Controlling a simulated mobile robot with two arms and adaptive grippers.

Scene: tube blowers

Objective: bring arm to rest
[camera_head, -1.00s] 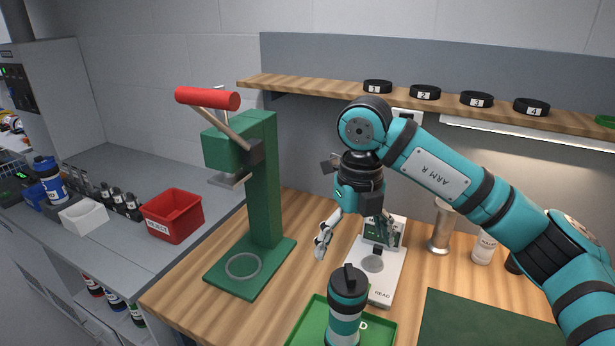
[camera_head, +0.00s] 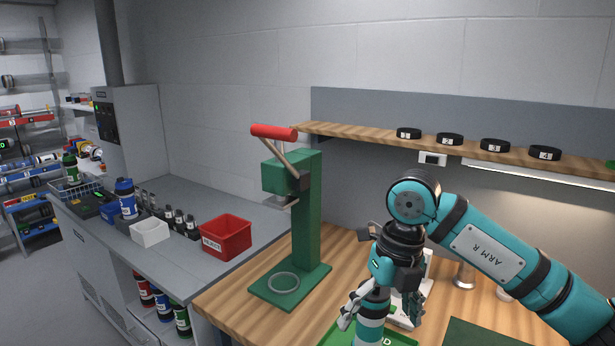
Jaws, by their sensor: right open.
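My right arm comes in from the right, and its gripper (camera_head: 381,310) points down with its fingers spread apart. A teal, white and black banded bottle (camera_head: 371,325) stands upright over the green tray (camera_head: 400,340) at the bottom edge. In the picture the bottle shows between the spread fingers; I cannot tell whether they touch it. The gripper body hides the bottle's top. My left arm and gripper are out of view.
A green press (camera_head: 306,215) with a red handle (camera_head: 273,132) stands left of the gripper. A white device (camera_head: 427,285) is partly hidden behind the gripper. A shelf (camera_head: 330,131) with black numbered discs runs above. A red bin (camera_head: 226,238) sits on the grey bench.

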